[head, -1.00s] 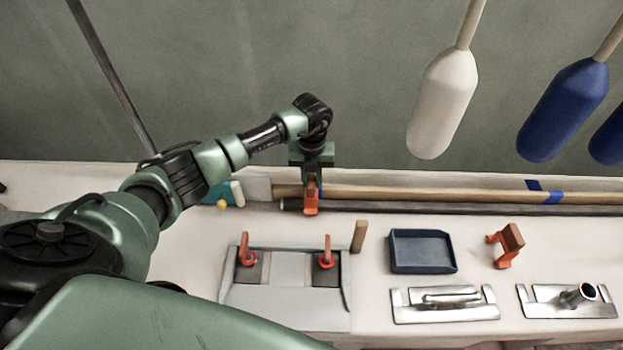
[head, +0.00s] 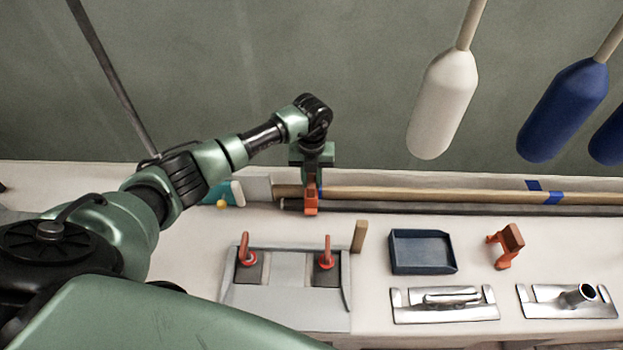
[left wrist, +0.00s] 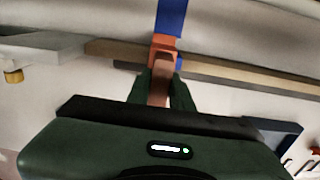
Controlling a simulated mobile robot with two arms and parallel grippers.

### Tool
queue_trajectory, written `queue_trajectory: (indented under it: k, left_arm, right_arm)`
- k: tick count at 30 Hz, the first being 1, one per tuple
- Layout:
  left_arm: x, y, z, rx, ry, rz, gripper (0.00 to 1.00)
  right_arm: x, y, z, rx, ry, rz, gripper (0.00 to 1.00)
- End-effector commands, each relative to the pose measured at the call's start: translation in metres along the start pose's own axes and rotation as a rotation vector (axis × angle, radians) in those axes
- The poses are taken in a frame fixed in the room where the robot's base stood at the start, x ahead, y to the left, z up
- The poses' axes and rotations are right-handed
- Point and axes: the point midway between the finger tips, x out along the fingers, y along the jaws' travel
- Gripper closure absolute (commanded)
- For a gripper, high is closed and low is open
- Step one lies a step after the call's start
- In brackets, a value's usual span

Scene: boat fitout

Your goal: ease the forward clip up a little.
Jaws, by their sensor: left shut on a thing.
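My left gripper (head: 312,180) points down at the long wooden bar (head: 420,195) along the back of the bench. It is shut on an orange clip (head: 311,204), which sits at the bar. In the left wrist view the dark green fingers (left wrist: 160,92) close around the clip's brownish handle, with the orange clip body (left wrist: 166,46) just beyond it. A blue strip (left wrist: 171,16) shows past the clip. The gripper hides part of the clip in the head view. My right gripper is not in view.
A second orange clip (head: 501,254) with a brown block stands on the bench at the right. A dark blue tray (head: 398,263), metal fittings (head: 445,313) and a grey plate with red handles (head: 285,293) are in front. White and blue fenders (head: 443,105) hang at upper right.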

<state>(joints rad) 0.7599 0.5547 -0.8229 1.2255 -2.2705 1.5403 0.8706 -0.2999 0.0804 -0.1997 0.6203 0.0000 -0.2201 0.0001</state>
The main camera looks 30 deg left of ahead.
Motion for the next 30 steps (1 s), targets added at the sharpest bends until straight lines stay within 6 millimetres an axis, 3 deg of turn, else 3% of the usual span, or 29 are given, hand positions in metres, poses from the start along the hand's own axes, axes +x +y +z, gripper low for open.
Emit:
queue_trajectory:
  k: [25,26,27,28,30]
  left_arm:
    - [-0.015,-0.001,0.003,-0.001,-0.007,-0.004,1.0]
    - [-0.014,-0.001,0.003,-0.001,-0.006,-0.003,0.7]
    - [-0.014,-0.001,0.002,-0.001,-0.006,-0.003,0.59]
    - [-0.013,-0.001,0.002,-0.001,-0.005,-0.003,0.53]
    - [-0.013,0.0,0.002,-0.001,-0.004,-0.002,0.53]
  right_arm:
    - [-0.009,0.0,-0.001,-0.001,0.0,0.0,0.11]
    - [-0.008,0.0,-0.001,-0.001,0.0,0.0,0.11]
    - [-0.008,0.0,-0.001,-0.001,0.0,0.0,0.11]
    - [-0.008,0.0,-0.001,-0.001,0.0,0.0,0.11]
    - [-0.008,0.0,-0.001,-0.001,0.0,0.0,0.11]
